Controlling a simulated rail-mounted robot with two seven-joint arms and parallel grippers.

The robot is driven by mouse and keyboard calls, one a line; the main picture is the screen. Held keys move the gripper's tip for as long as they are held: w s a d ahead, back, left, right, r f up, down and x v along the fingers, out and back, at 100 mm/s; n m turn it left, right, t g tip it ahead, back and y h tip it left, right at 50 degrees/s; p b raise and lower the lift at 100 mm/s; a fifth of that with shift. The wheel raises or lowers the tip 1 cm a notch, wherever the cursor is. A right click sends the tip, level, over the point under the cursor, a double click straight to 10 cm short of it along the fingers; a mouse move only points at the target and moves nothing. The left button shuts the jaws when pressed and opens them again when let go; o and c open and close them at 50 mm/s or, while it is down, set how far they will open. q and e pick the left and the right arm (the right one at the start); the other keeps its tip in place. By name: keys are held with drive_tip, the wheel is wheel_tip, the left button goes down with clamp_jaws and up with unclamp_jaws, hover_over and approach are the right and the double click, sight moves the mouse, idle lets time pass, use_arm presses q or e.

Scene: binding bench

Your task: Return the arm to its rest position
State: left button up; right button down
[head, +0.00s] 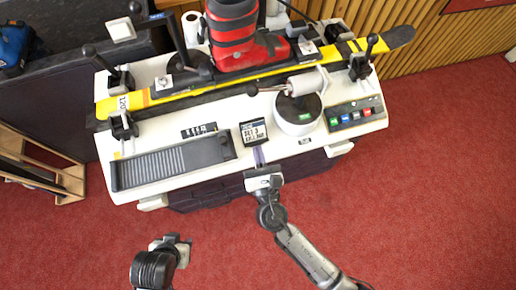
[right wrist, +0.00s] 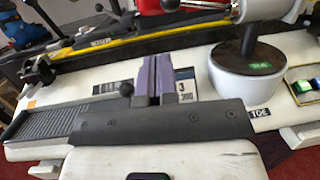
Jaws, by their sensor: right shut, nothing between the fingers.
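My right arm comes in from the lower right of the head view and reaches to the front edge of the white bench (head: 285,150). Its gripper (head: 259,155) is shut and empty, just in front of a small black-and-white display (head: 253,133). In the right wrist view the purple fingers (right wrist: 155,76) are together and partly cover the display (right wrist: 186,88); whether they touch it I cannot tell. My left gripper (head: 178,241) is at the lower left of the head view, over the red floor and clear of the bench; its finger opening is unclear.
A yellow ski (head: 165,93) with a red boot (head: 232,40) lies along the bench. A white round unit (head: 298,122) and colored buttons (head: 355,116) stand right of the gripper. A ribbed black tray (head: 170,164) is left. Red floor (head: 420,220) is free in front.

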idle(0.4)
drive_tip(key=s+d+f+m+g+h, duration=0.1)
drive_tip(key=d+f+m+g+h, duration=0.3)
drive_tip(key=m, duration=1.1)
drive_tip(key=s+d+f+m+g+h, duration=0.15)
drive_tip(key=d+m+g, duration=0.4)
drive_tip(key=m, duration=0.85)
drive_tip(key=s+d+f+m+g+y, duration=0.1)
drive_tip(key=s+d+f+m+g, duration=0.15)
drive_tip(key=s, duration=0.35)
drive_tip(key=s+d+f+m+g+y, duration=0.1)
drive_tip(key=s+d+m+g, duration=0.1)
drive_tip(key=s+d, duration=0.3)
drive_tip(key=s+d+f+m+g+y, duration=0.1)
drive_tip(key=s+d+f+m+g, duration=0.1)
drive_tip(key=s, duration=0.5)
wheel_tip(320, 180, up, 26)
drive_tip(key=p, duration=2.6)
drive_tip(key=shift+s+d, duration=0.15)
